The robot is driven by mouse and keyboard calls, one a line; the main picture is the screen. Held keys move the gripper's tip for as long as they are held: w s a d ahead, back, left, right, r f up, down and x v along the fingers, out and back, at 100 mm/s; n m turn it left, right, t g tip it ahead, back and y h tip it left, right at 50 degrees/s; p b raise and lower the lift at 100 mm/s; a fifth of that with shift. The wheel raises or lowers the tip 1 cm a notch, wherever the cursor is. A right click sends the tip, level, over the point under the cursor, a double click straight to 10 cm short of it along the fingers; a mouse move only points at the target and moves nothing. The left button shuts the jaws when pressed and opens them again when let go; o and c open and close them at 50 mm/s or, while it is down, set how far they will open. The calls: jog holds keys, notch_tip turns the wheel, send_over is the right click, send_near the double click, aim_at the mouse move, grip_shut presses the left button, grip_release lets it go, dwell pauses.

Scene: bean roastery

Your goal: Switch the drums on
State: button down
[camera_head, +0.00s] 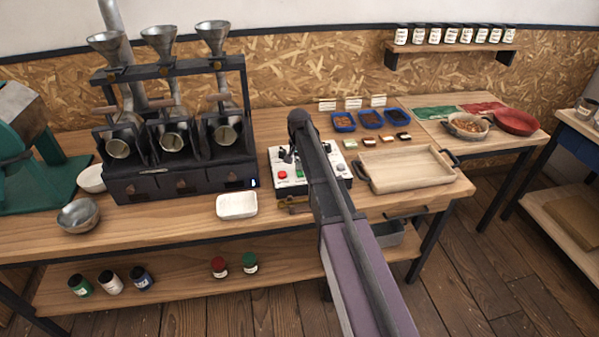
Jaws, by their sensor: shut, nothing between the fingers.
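The roaster (180,185) is a dark machine at the left of the bench, with three drums (118,148) side by side under metal funnels. To its right is a pale control box (290,187) with a red button (282,175), a green button (300,173) and more controls at its right side. My arm crosses the box and hides its middle. My gripper (289,157) is small and dark at the arm's end, over the back of the box, mostly hidden by the arm. It is shut and empty. I cannot tell whether it touches the box.
A white dish (237,205) stands left of the box, and a wooden tray (405,168) to its right. Blue trays (371,119) and small sample containers lie behind. A metal bowl (78,215) is at the left front. Jars (218,267) stand on the lower shelf.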

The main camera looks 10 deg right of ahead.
jog(key=shift+r, duration=0.1)
jog(key=shift+r+p, duration=3.4)
jog(key=shift+p, duration=0.15)
jog(key=s+n, duration=0.6)
jog(key=s, duration=2.3)
